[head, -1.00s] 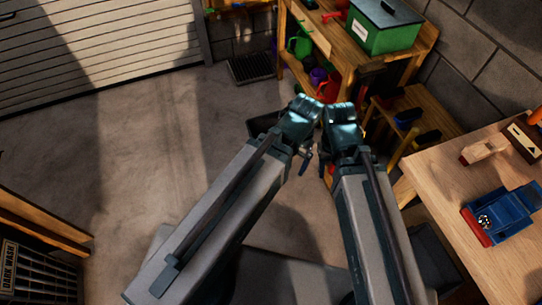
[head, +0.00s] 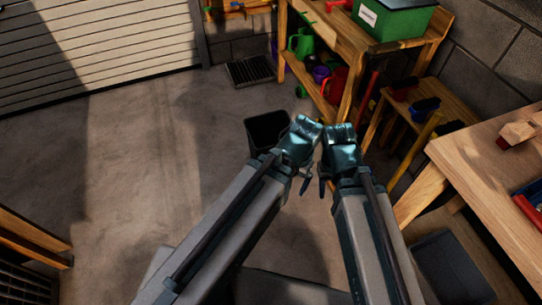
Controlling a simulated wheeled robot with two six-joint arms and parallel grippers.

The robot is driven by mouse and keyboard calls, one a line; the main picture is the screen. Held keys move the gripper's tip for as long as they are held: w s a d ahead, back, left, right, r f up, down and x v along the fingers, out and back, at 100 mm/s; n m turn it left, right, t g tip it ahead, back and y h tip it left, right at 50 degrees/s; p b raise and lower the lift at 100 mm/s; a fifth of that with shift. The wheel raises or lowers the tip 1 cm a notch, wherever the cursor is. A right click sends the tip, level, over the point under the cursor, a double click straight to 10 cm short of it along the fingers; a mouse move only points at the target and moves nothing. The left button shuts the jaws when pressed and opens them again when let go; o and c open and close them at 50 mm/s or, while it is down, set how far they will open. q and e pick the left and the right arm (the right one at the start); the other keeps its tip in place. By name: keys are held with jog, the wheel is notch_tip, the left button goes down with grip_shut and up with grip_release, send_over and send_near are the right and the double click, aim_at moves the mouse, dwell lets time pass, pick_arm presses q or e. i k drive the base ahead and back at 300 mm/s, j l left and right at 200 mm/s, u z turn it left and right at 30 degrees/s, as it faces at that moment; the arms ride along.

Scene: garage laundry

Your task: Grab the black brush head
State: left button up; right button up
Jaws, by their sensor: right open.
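Several dark brush heads lie on a low wooden stand at the right. One black brush head (head: 449,127) is at the near end by a yellow pole. Another dark brush head (head: 425,103) has blue below it, and a third (head: 403,83) has red below it. I cannot tell which one the task means. My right gripper (head: 325,183) points down, open, to the left of the stand and apart from it. My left gripper (head: 304,183) hangs close beside it; its jaws are mostly hidden by the wrist.
A wooden workbench (head: 480,180) fills the right side. A wooden shelf (head: 345,52) holds a green box (head: 392,20), green cans and a red can (head: 334,84). A black bin (head: 250,130) stands behind my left wrist. The concrete floor (head: 130,170) at left is clear.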

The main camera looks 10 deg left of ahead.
aim_at(381, 53)
jog(key=i+j, duration=0.5)
jog(key=j+z, duration=0.1)
jog(key=z, duration=1.6)
